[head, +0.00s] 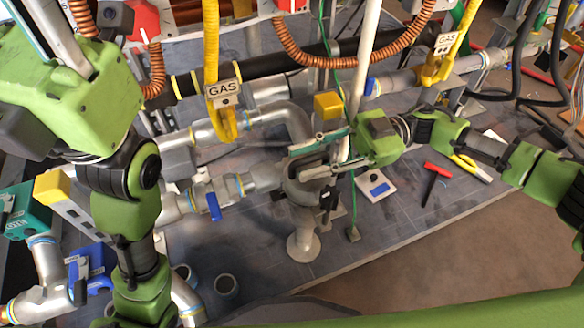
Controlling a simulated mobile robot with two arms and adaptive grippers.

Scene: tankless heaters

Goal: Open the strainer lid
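The strainer (308,190) is a dark grey round body on a flanged stand, at the middle of the head view. Its top and lid are largely hidden behind my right gripper, and I cannot tell the lid's position. My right gripper (318,152) comes in from the right, with its grey fingers directly over or beside the strainer's top. The fingers overlap the lid area, so I cannot tell whether they touch or grip it. My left gripper (60,60) is large at the upper left, far from the strainer, and its fingertips are cut off by the picture edge.
Grey pipes with a blue valve handle (214,206) run left of the strainer. Yellow gas hoses (211,50) and a white vertical pipe (364,55) hang near it. A red-handled tool (437,170) and yellow-handled pliers (470,167) lie on the platform at right. Brown floor is clear in front.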

